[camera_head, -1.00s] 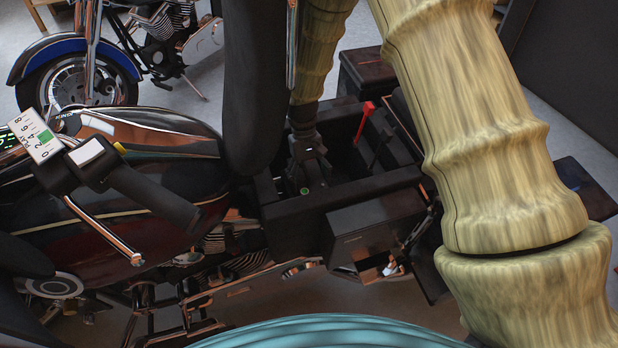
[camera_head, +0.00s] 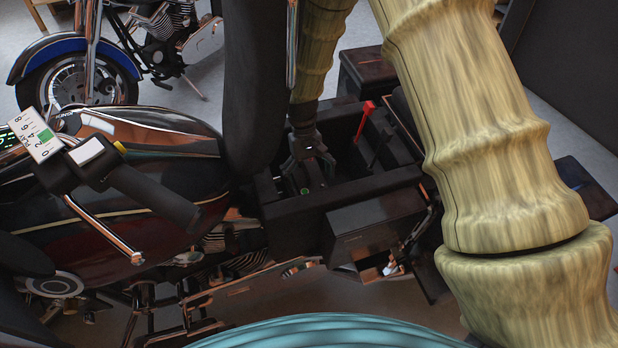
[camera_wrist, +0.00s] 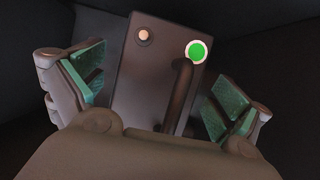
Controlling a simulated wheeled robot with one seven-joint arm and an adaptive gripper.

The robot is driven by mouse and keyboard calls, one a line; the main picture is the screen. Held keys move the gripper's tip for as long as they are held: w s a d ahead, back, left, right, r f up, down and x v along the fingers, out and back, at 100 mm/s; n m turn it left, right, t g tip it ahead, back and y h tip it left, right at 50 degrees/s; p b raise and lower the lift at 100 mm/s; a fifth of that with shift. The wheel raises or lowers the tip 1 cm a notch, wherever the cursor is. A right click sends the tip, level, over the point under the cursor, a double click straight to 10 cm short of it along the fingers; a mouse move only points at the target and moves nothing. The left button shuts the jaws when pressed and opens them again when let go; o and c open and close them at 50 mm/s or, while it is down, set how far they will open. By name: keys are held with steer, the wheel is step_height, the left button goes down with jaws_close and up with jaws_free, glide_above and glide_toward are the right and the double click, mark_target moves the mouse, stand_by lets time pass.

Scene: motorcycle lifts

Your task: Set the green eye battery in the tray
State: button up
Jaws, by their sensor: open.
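The green eye battery (camera_wrist: 150,75) is a dark box with a round green eye, a pale terminal post and a dark cable or handle on top. In the wrist view it lies between the spread fingers of my gripper (camera_wrist: 160,95), which touch neither side of it visibly. In the head view my gripper (camera_head: 308,165) reaches down into the black tray (camera_head: 345,200) in the motorcycle's frame. The battery's green eye (camera_head: 305,191) shows just below the fingers, inside the tray. Most of the battery is hidden by my gripper and the tray walls.
A red-tipped part (camera_head: 368,107) stands up in the tray right of my gripper. The motorcycle's tank (camera_head: 150,150) and handlebar grip (camera_head: 155,195) are to the left. A black box (camera_head: 375,230) hangs at the tray's near side. A blue motorcycle (camera_head: 75,70) stands behind.

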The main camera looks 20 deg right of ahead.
steer(key=v, duration=1.1)
steer(key=shift+r, duration=0.4)
steer(key=shift+w, duration=0.1)
